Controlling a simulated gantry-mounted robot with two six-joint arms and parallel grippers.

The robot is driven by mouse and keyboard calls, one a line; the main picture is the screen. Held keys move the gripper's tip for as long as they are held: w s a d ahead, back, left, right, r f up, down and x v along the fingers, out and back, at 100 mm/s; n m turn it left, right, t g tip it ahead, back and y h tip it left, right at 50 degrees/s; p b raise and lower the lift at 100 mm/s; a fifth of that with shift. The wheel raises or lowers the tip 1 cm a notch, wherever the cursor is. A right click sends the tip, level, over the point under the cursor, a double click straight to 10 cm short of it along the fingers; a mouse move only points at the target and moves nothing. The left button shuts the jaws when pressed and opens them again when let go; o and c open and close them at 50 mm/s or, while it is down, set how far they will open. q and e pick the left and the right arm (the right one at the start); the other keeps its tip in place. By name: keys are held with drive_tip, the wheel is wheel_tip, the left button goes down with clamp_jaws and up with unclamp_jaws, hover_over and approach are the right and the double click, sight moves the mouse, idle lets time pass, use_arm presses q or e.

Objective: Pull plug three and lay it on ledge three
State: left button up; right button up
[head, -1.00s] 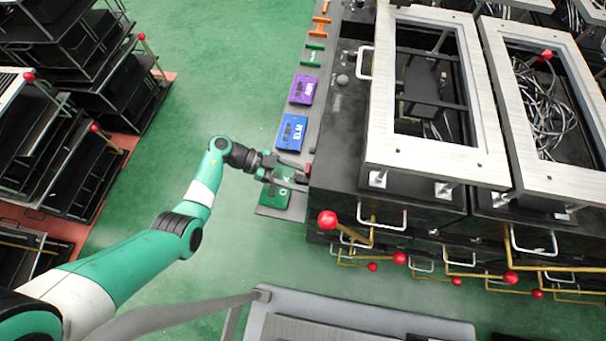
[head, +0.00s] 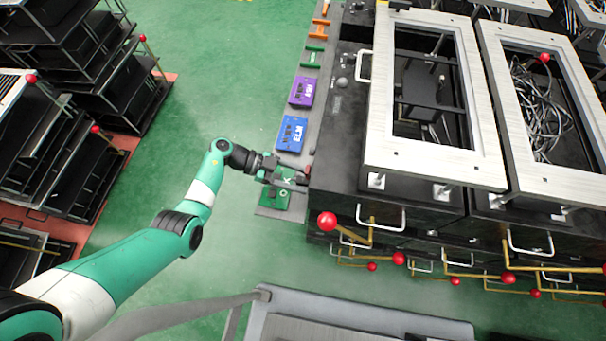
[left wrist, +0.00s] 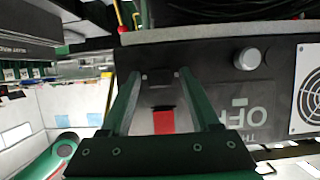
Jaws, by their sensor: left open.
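My left gripper (head: 296,180) is open beside the left side of the dark cabinet (head: 335,170), above a green block on the shelf. In the left wrist view its two dark green fingers (left wrist: 158,76) point at a grey panel. A small red piece (left wrist: 163,121) with a dark end lies between the fingers, with gaps on both sides; it may be a plug. I cannot read any number, so I cannot tell which plug or ledge is three. The grey shelf (head: 310,90) runs along the cabinet's side. My right gripper is not in view.
A green block (head: 274,198), a blue block (head: 291,134) and a purple block (head: 302,92) lie along the shelf. A red-knobbed lever (head: 327,221) sticks out near the cabinet corner. A grey knob (left wrist: 247,59) and a fan grille (left wrist: 310,90) are on the panel.

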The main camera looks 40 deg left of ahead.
use_arm(q)
clamp_jaws()
idle(0.4)
drive_tip(key=shift+a, duration=0.1)
idle(1.2)
drive_tip(key=shift+s+a+p, duration=0.1)
drive_tip(key=shift+s+a, duration=0.45)
drive_tip(key=shift+a, duration=0.25)
drive_tip(key=shift+s+a+p, duration=0.15)
drive_tip(key=shift+s+a, duration=0.4)
drive_tip(key=shift+a, duration=0.25)
drive_tip(key=shift+s+a+p, duration=0.1)
drive_tip(key=shift+s+a, duration=0.45)
drive_tip(key=shift+a, duration=0.25)
